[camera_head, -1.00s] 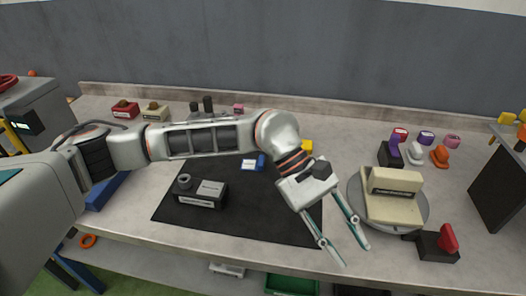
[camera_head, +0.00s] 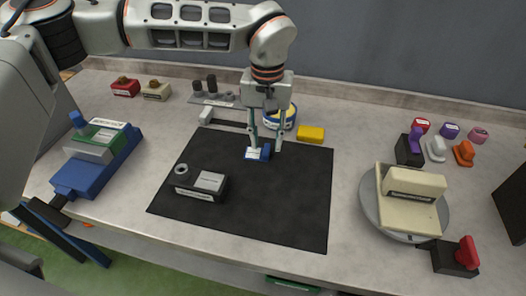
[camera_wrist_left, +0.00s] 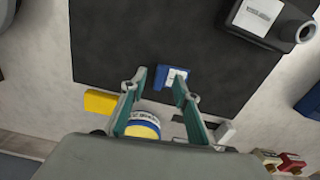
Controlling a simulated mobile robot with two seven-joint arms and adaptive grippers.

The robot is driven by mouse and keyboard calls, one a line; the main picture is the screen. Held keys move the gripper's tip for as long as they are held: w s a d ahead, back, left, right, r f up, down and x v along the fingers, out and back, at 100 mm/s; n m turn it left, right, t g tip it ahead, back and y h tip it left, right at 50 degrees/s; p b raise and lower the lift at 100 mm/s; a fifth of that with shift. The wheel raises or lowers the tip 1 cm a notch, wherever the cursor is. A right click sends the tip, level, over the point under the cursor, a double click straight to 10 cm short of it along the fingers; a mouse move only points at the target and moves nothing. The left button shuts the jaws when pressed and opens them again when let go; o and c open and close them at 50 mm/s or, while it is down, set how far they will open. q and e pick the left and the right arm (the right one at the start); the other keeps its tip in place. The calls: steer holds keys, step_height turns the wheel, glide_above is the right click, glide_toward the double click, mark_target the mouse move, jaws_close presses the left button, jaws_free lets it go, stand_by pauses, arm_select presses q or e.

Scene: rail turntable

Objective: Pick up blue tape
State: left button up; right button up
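The blue tape (camera_head: 258,154), a small blue block with a white label, lies on the black mat (camera_head: 282,205) near its back edge. It also shows in the left wrist view (camera_wrist_left: 163,83). My left gripper (camera_head: 265,150) points down at it in the head view, with its two fingers apart. In the left wrist view the open fingertips (camera_wrist_left: 159,80) are close to the tape, which is nearer the right finger. I cannot tell whether they touch it. The fingers hold nothing visible. My right gripper is not in view.
A round blue-and-yellow container (camera_head: 289,120) and a yellow block (camera_head: 311,133) stand close behind the gripper. A black device (camera_head: 197,185) sits on the mat's left. A turntable (camera_head: 448,212) with a beige block is at right. The mat's front right is clear.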

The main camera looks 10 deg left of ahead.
mark_target(266, 153)
arm_select(q)
steer(key=shift+f, duration=1.95)
steer(key=c, duration=0.8)
steer(key=shift+a+r, duration=0.1)
steer(key=shift+c, duration=0.2)
